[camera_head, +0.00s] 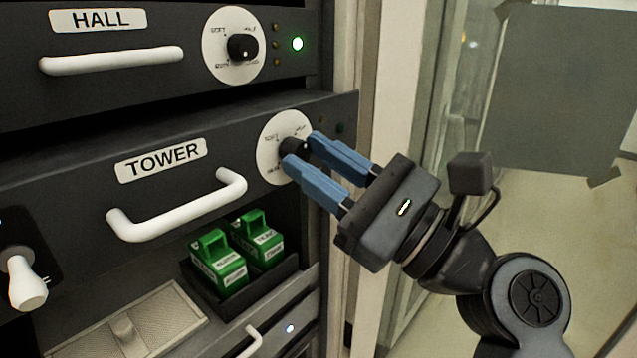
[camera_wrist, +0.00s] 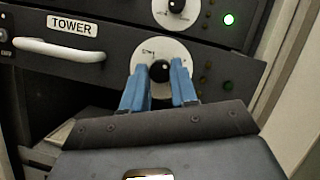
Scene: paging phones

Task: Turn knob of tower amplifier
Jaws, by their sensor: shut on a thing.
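The tower amplifier (camera_head: 80,185) is a dark drawer-like panel with a white TOWER label and a white handle (camera_head: 180,213). It sits pulled forward of the panel above. Its black knob (camera_head: 293,146) is on a round white dial (camera_head: 270,160) at the panel's right. In the wrist view the knob (camera_wrist: 160,71) shows between the fingers, on the white dial (camera_wrist: 150,50). My gripper (camera_head: 303,150) has blue fingers closed on the knob's two sides. The fingers hide part of the dial's markings. The indicator lights right of the dial look unlit.
The HALL amplifier (camera_head: 130,85) is above, with its own knob (camera_head: 242,47) and a lit green light (camera_head: 297,44). Below are green boxes (camera_head: 219,265) in a dark tray and a grey mesh panel (camera_head: 125,325). A pale rack post (camera_head: 365,90) stands close at the right.

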